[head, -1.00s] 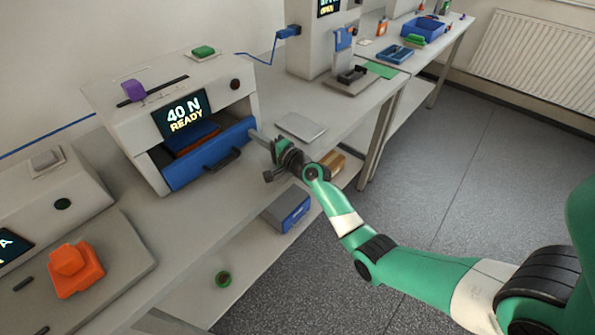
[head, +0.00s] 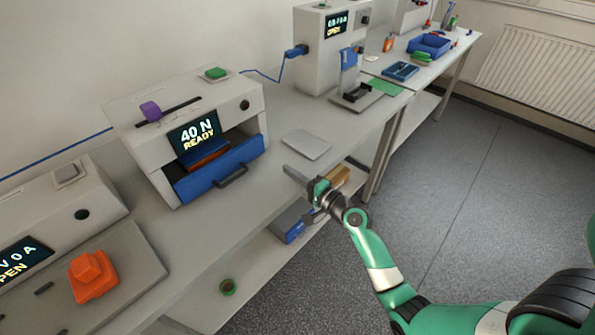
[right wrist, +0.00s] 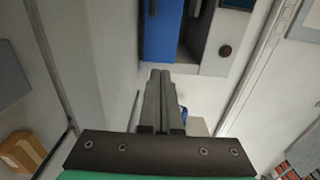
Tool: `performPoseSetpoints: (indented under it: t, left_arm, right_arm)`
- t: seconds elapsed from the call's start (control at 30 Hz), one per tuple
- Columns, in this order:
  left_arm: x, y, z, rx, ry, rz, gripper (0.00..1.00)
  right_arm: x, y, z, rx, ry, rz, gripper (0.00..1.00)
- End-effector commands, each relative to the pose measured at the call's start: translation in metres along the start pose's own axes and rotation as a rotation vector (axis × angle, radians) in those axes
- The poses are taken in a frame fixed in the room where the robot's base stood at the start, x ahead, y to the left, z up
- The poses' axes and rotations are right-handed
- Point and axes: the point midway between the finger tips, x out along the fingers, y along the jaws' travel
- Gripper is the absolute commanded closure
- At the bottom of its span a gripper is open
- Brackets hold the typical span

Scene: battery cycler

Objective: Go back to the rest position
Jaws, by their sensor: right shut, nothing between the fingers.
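My right gripper (head: 298,178) is shut and empty in the head view. It hangs over the front edge of the bench, right of the press machine. The right wrist view shows its two fingers (right wrist: 160,100) pressed together with nothing between them. The machine (head: 115,142) reads "40 N READY" and its blue drawer (head: 222,168) is partly pulled out. The gripper is apart from the drawer. The drawer front also shows in the right wrist view (right wrist: 160,30). My left gripper is not in view.
A flat grey plate (head: 306,144) lies on the bench near the gripper. A blue-grey box (head: 291,222) and a tan box (head: 337,177) sit on the lower shelf. An orange block (head: 90,275) is at the lower left. The floor at right is clear.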

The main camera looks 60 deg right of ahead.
Motion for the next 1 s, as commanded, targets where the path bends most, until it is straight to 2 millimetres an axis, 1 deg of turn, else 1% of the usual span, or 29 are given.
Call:
performPoseSetpoints:
  t: [0.03, 0.1, 0.2, 0.57, 0.67, 0.73, 0.77, 0.87, 0.9, 0.93, 0.97, 1.0]
  left_arm:
    - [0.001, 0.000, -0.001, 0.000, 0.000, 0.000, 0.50]
    - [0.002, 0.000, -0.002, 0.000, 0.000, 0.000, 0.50]
    - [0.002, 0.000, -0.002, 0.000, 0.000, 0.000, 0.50]
    - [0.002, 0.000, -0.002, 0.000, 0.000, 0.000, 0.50]
    - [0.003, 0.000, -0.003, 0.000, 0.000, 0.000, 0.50]
    - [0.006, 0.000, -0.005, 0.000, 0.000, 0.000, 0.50]
    - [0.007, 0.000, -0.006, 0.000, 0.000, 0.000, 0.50]
    - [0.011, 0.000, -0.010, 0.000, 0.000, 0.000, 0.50]
    - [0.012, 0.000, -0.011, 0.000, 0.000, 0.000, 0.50]
    - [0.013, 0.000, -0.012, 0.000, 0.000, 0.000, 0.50]
    - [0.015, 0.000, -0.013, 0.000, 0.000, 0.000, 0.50]
    - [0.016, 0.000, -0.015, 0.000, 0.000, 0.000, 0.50]
  right_arm:
    - [-0.008, 0.000, -0.001, 0.001, 0.003, 0.001, 1.00]
    - [-0.014, 0.000, -0.001, 0.001, 0.002, 0.000, 1.00]
    - [-0.018, 0.000, 0.000, 0.001, 0.001, 0.000, 1.00]
    - [-0.018, 0.000, 0.000, 0.000, 0.000, -0.001, 1.00]
    - [-0.014, -0.004, 0.013, -0.002, -0.027, -0.005, 1.00]
    - [-0.003, -0.021, 0.034, -0.012, -0.075, -0.031, 1.00]
    - [0.004, -0.033, 0.046, -0.019, -0.101, -0.050, 1.00]
    - [0.023, -0.091, 0.094, -0.058, -0.199, -0.149, 1.00]
    - [0.028, -0.120, 0.116, -0.085, -0.236, -0.201, 1.00]
    - [0.030, -0.142, 0.132, -0.111, -0.262, -0.240, 1.00]
    - [0.031, -0.164, 0.149, -0.139, -0.287, -0.280, 1.00]
    - [0.031, -0.193, 0.170, -0.179, -0.315, -0.333, 1.00]
